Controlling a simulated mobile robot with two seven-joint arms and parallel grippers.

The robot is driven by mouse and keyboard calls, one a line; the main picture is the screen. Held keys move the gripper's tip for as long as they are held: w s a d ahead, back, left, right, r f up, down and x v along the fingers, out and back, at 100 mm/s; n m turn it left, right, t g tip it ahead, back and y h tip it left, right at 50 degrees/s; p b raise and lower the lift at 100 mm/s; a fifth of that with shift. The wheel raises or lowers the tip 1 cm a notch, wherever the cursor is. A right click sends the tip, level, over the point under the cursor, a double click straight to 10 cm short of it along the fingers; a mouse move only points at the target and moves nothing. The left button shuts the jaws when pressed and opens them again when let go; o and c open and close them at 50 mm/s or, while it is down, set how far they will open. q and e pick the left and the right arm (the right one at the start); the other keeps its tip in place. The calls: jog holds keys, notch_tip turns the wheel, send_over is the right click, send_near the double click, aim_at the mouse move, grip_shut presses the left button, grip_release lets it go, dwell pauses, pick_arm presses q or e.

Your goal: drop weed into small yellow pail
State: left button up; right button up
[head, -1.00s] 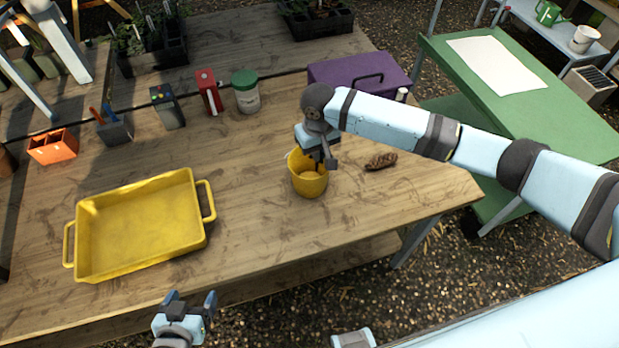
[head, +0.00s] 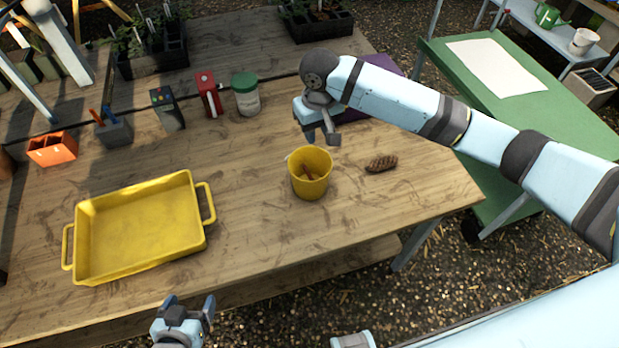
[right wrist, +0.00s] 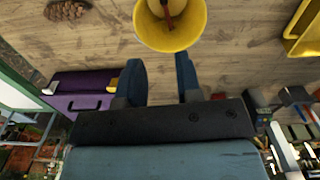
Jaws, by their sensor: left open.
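The small yellow pail (head: 311,189) stands upright on the wooden table, and its rim shows in the right wrist view (right wrist: 183,35). A thin reddish-brown piece (head: 309,173), which looks like the weed, lies inside the pail. It also shows in the right wrist view (right wrist: 167,14), with its lower part hard to make out. My right gripper (head: 321,138) is above and just behind the pail, apart from it. Its fingers are spread and empty in the right wrist view (right wrist: 160,77). My left gripper (head: 189,304) is open and empty in front of the table's near edge.
A yellow tray (head: 140,232) lies left of the pail. A brown cone (head: 381,164) lies to its right. A purple box (head: 385,64) is behind, partly covered by my right arm. A green-lidded jar (head: 246,95) and a red box (head: 209,94) stand behind left. Table in front is clear.

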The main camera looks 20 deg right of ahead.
notch_tip(320, 180, up, 6)
jog(key=shift+f, duration=0.15)
dwell(0.4)
jog(key=s+a+f+t+y+p, duration=0.1)
jog(key=s+a+f+t+y, duration=0.25)
jog(key=f, duration=0.45)
jog(key=s+a+f+t+y, duration=0.25)
jog(key=s+a+f, duration=0.2)
jog(key=f, duration=0.25)
jog(key=s+d+f+t+h, duration=0.1)
jog(key=s+d+f+t, duration=0.1)
jog(key=s+d, duration=0.3)
jog(key=s+d+f+n+t+h+p, duration=0.1)
jog(key=s+d+f+t, duration=0.2)
jog(key=s+d, duration=0.3)
jog(key=s+f, duration=0.1)
jog(key=s, duration=0.4)
jog(key=shift+s+f+h, duration=0.4)
